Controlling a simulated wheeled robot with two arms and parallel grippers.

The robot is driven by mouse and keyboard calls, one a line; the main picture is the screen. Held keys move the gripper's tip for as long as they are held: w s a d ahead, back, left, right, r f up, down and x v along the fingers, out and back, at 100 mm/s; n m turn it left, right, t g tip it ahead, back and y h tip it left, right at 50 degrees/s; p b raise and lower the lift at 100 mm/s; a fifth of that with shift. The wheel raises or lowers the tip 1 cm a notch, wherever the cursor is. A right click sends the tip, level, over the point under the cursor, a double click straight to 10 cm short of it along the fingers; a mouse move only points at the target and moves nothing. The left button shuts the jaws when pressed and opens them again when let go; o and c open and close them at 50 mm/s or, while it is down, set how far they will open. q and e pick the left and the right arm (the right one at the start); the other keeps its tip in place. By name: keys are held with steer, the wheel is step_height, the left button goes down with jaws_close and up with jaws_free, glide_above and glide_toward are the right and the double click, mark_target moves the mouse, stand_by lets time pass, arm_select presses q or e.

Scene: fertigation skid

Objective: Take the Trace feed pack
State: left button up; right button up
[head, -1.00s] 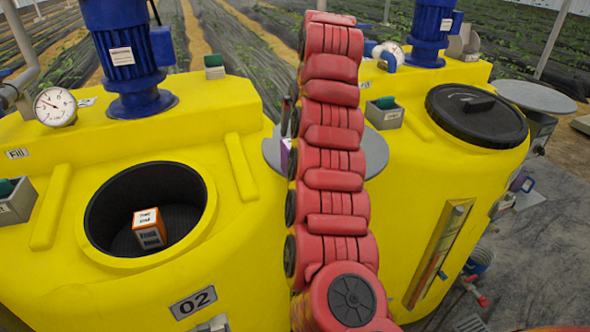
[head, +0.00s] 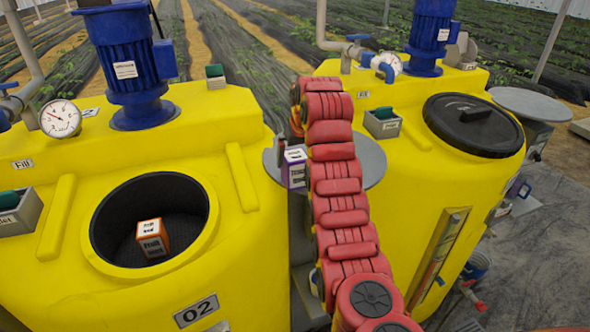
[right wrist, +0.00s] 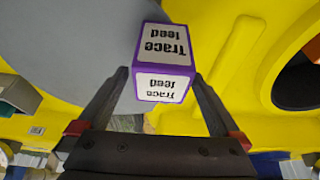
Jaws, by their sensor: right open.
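The Trace feed pack (head: 294,168) is a small purple-edged box with white labels. It stands on a grey round plate (head: 372,163) between the two yellow tanks. In the right wrist view the Trace feed pack (right wrist: 163,60) shows its label upside down. My right gripper (right wrist: 161,76) is open, with one finger on each side of the pack's near part. I cannot tell whether either finger touches it. In the head view my red right arm hides much of the plate and the gripper's fingers. My left gripper is not in view.
An orange-edged pack (head: 152,238) sits inside the open hatch of the yellow tank (head: 255,255) marked 02. The right yellow tank (head: 400,195) has a black lid (head: 472,125). Blue motors (head: 128,60) and a gauge (head: 60,118) rise behind. Another round plate (head: 530,104) is at far right.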

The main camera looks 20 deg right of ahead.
steer(key=shift+w+d+f, duration=0.1)
steer(key=shift+f, duration=0.2)
steer(key=shift+w+a+p, duration=0.2)
steer(key=shift+w+p, duration=0.05)
steer(key=shift+p, duration=0.75)
steer(key=p+x, duration=0.1)
steer(key=x, duration=0.1)
steer(key=shift+w+f, duration=0.1)
steer(key=shift+f, duration=0.25)
steer(key=shift+w+f, duration=0.1)
steer(key=shift+f, duration=0.2)
steer(key=shift+c, duration=0.3)
steer(key=shift+c, duration=1.3)
jaws_close()
